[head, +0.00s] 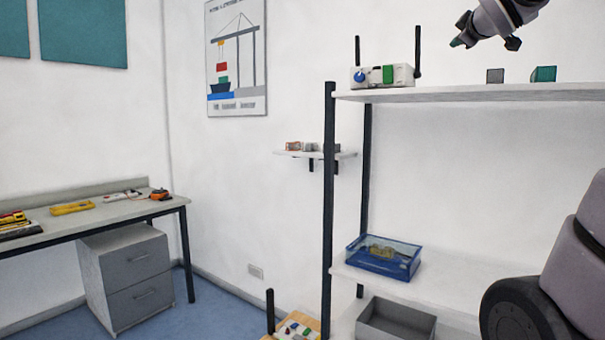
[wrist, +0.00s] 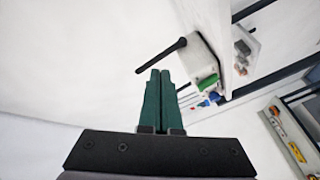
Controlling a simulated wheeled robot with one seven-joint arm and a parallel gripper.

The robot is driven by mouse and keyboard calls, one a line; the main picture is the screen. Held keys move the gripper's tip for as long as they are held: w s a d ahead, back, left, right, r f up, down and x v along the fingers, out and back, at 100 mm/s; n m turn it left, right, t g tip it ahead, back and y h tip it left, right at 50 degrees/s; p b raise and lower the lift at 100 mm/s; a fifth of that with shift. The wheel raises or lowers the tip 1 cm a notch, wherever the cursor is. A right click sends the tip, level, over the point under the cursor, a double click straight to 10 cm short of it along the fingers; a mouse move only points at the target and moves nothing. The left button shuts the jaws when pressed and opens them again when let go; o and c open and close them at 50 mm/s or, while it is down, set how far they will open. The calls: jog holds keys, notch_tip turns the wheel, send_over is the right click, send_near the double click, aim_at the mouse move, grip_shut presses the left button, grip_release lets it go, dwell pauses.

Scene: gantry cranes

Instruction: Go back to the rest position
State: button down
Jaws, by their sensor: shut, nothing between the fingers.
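My gripper (head: 458,43) is at the upper right of the head view, in the air above the top shelf board (head: 470,93) and to the right of the white router-like box (head: 383,76). In the wrist view its two green fingers (wrist: 159,75) lie side by side, shut with nothing held. The white box (wrist: 203,63) with its black antenna and green part shows beyond the fingers there. It stands upright on the top board with one black antenna at each side, a blue knob and a green block on its front. My gripper is apart from it.
A grey block (head: 495,76) and a green block (head: 543,74) stand on the top board. Below are a blue bin (head: 384,268) and a grey bin (head: 395,325). A dark shelf post (head: 328,200) stands at the left. A workbench (head: 90,215) is at the far left.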

jog(key=s+a+f+m+g+y, duration=0.1)
jog(key=s+a+f+m+g, duration=0.2)
jog(key=s+f, duration=0.5)
jog(key=s+a+f+m+g+y, duration=0.2)
jog(key=s+a+f+m+g, duration=0.2)
jog(key=f, duration=0.8)
jog(key=s+a+f+m+g+y, duration=0.1)
jog(key=s+a+f+m+g, duration=0.2)
jog(key=s+a+f+m, duration=0.3)
jog(key=s+a+f, duration=0.3)
jog(key=s, duration=0.3)
jog(key=shift+s+a+f+g+y, duration=0.15)
jog(key=shift+s+f+g+y, duration=0.15)
jog(key=shift+f+g, duration=0.1)
